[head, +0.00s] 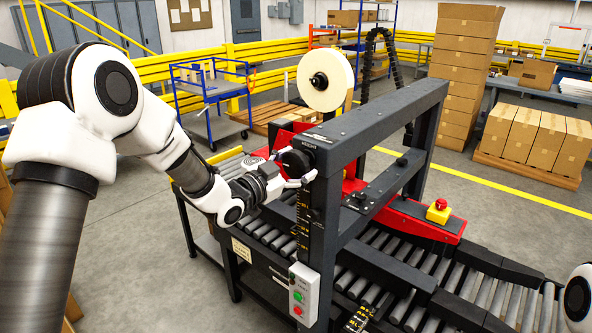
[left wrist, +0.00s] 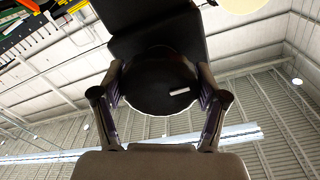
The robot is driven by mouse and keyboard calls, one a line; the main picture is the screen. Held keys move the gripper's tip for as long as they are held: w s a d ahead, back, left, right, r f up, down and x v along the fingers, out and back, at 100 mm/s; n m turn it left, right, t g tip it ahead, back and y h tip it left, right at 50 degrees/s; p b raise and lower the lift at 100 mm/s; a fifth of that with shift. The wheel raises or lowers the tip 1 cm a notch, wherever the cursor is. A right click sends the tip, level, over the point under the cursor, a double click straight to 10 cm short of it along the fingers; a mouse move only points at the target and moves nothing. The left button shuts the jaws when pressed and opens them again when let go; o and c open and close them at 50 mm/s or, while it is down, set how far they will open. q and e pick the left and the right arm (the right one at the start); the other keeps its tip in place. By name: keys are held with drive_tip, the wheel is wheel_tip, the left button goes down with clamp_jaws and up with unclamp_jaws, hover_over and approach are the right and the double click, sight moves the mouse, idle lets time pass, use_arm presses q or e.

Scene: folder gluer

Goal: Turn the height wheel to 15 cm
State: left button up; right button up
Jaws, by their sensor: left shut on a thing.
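The height wheel (head: 291,160) is a black round knob on the near post of the dark machine frame. In the left wrist view the wheel (left wrist: 158,75) is a dark disc with a small white mark low on its right side. My left gripper (head: 294,171) is shut on the wheel, with one finger on each side of its rim; these fingers also show in the left wrist view (left wrist: 160,86). A height scale (head: 303,222) with yellow marks runs down the post below the wheel; its reading is too small to tell. My right gripper is out of view.
A control box (head: 303,290) with green and red buttons is on the post below. A red emergency button (head: 440,205) sits on a yellow box beyond the frame. The roller conveyor (head: 400,285) passes under the frame. Stacked cartons (head: 466,70) stand behind.

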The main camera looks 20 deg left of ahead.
use_arm(q)
drive_tip(key=n+b, duration=0.1)
drive_tip(key=n, duration=0.2)
drive_tip(key=shift+n, duration=0.4)
drive_tip(key=n, duration=0.3)
drive_tip(key=shift+r+n+b, duration=0.1)
drive_tip(key=shift+n+b, duration=0.2)
drive_tip(key=shift+n, duration=0.1)
drive_tip(key=n, duration=0.3)
drive_tip(key=shift+n+t, duration=0.3)
drive_tip(key=shift+n, duration=0.1)
drive_tip(key=n, duration=0.3)
drive_tip(key=shift+r+n, duration=0.15)
drive_tip(key=shift+n, duration=0.25)
drive_tip(key=n, duration=0.3)
drive_tip(key=shift+d+n+y+p, duration=0.1)
drive_tip(key=shift+n+y+p, duration=0.2)
drive_tip(key=shift+y+p, duration=0.1)
drive_tip(key=n, duration=0.4)
drive_tip(key=shift+r+n+p, duration=0.1)
drive_tip(key=shift+n+p, duration=0.3)
drive_tip(key=n+p, duration=0.1)
drive_tip(key=n, duration=0.3)
drive_tip(key=shift+n, duration=0.3)
drive_tip(key=shift+n+p, duration=0.6)
drive_tip(key=shift+n, duration=1.6)
